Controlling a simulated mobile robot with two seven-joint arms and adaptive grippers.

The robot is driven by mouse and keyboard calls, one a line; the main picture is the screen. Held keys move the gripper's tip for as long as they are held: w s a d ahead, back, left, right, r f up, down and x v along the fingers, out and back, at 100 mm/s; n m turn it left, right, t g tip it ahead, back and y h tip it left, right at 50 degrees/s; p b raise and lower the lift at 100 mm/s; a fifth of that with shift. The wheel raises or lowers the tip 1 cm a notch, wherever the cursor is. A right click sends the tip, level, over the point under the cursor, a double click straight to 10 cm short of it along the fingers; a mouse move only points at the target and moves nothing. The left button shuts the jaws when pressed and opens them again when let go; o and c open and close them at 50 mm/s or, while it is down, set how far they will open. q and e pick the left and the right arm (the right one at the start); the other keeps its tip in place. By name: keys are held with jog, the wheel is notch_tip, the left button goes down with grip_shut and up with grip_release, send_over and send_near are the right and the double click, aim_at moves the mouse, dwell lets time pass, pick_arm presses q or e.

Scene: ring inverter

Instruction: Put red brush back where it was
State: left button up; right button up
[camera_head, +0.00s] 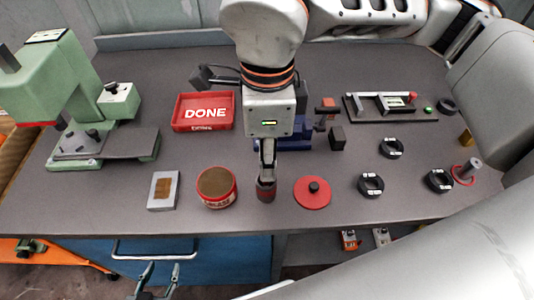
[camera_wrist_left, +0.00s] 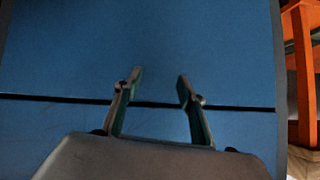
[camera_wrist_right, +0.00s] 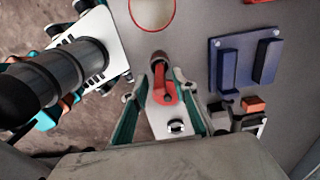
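The red brush (camera_head: 266,188), with a dark part above a red band, is at the front of the grey table, just beside the round tin. My right gripper (camera_head: 266,155) is over it, pointing down. In the right wrist view the brush (camera_wrist_right: 163,84) shows red with a brownish end between the fingers, which look spread with space at one side. Whether the brush touches the table is hard to tell. My left gripper (camera_head: 157,278) is open and empty, low in front of the blue drawer, also seen in the left wrist view (camera_wrist_left: 160,75).
The red-rimmed tin (camera_head: 216,188) and a small grey block (camera_head: 164,190) are left of the brush. A red disc with a black knob (camera_head: 312,192) is right of it. Behind are the red DONE tray (camera_head: 202,112) and blue fixture (camera_head: 295,144). Several black rings (camera_head: 371,185) lie right.

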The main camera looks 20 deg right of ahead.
notch_tip(320, 180, up, 12)
jog(key=shift+r+p, duration=0.2)
jog(key=shift+p, duration=0.15)
dwell(0.6)
